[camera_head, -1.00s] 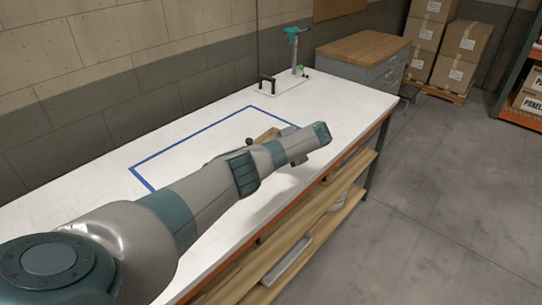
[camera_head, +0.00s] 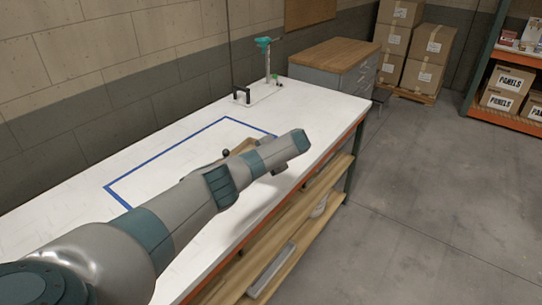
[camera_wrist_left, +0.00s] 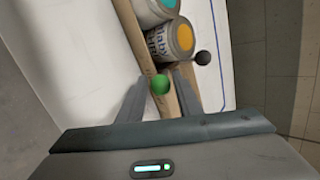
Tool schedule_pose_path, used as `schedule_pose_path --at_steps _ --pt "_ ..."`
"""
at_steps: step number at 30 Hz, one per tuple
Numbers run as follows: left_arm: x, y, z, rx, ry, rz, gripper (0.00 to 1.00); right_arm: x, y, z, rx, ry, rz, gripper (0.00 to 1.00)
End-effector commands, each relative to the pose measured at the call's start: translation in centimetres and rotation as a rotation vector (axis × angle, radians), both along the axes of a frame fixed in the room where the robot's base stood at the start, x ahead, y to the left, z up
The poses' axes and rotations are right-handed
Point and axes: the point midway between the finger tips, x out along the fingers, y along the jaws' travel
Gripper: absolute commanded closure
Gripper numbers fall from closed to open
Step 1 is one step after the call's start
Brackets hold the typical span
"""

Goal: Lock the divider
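In the left wrist view, a wooden rack (camera_wrist_left: 136,31) holds a can with a teal top (camera_wrist_left: 155,8) and a can with a yellow-orange top (camera_wrist_left: 181,39). A green ball knob (camera_wrist_left: 160,85) is at the rack's near end. My left gripper (camera_wrist_left: 163,77) is open, with one finger on each side of the green knob and small gaps showing. A black ball knob (camera_wrist_left: 202,58) sits beside the rack. In the head view, my left arm hides most of the rack (camera_head: 241,147) and my gripper. I cannot make out the divider separately. My right gripper is out of view.
The white table (camera_head: 70,225) has a blue tape outline (camera_head: 160,155) around the rack area. A stand with a teal top (camera_head: 267,60) and a black handle (camera_head: 241,95) are at the far end. A wood-topped cabinet (camera_head: 335,55) stands beyond. The table's far left is clear.

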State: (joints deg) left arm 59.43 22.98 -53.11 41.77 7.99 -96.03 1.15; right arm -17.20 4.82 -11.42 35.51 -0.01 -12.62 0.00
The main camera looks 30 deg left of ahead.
Motion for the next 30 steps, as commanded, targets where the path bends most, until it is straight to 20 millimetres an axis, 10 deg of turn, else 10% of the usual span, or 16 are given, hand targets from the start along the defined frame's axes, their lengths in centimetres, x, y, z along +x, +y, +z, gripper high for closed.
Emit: schedule_pose_path --at_steps 17,30 --pt "0.4 -7.8 6.6 -0.002 -0.004 -0.003 0.68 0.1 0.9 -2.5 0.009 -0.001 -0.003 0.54" --pt "0.5 -11.7 10.8 -0.001 0.002 0.000 0.68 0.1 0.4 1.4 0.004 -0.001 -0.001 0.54"
